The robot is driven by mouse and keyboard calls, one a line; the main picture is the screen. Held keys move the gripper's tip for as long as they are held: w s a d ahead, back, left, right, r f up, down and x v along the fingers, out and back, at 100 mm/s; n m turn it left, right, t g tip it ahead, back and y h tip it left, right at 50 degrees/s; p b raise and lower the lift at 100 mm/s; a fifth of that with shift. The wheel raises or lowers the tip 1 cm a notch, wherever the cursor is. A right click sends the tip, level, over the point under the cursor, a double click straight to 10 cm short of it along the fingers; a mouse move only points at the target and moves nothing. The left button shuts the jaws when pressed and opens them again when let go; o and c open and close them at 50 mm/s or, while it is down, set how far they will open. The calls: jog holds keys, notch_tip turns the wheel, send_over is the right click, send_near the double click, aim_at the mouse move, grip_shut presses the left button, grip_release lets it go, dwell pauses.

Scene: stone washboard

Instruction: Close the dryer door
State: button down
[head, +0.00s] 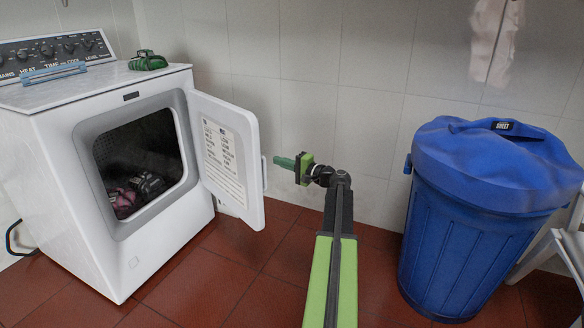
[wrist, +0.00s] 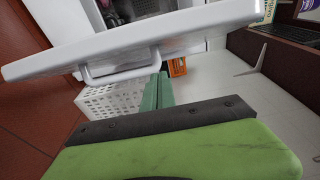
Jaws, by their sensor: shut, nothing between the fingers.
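The white dryer (head: 110,150) stands at the left in the head view. Its door (head: 228,155) is open and swung out to the right of the dark opening, with a printed label on its inner face. In the wrist view the door (wrist: 200,32) crosses the upper part, with its handle (wrist: 118,64) on the near side. My gripper (head: 276,161) is shut and empty, just right of the door's outer side near the handle (head: 264,172). Its green fingers also show in the wrist view (wrist: 157,90), close to the handle; I cannot tell whether they touch it.
Dark and pink items (head: 140,190) lie inside the drum. A green object (head: 148,61) and a blue-grey item (head: 55,72) sit on the dryer top. A blue lidded bin (head: 470,230) stands right. The wrist view shows a white basket (wrist: 110,98) and an orange crate (wrist: 177,66).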

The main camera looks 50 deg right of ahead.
jog(key=shift+w+a, duration=0.25)
jog(key=shift+a, duration=0.75)
jog(key=shift+w+a, duration=0.25)
jog(key=shift+a, duration=0.75)
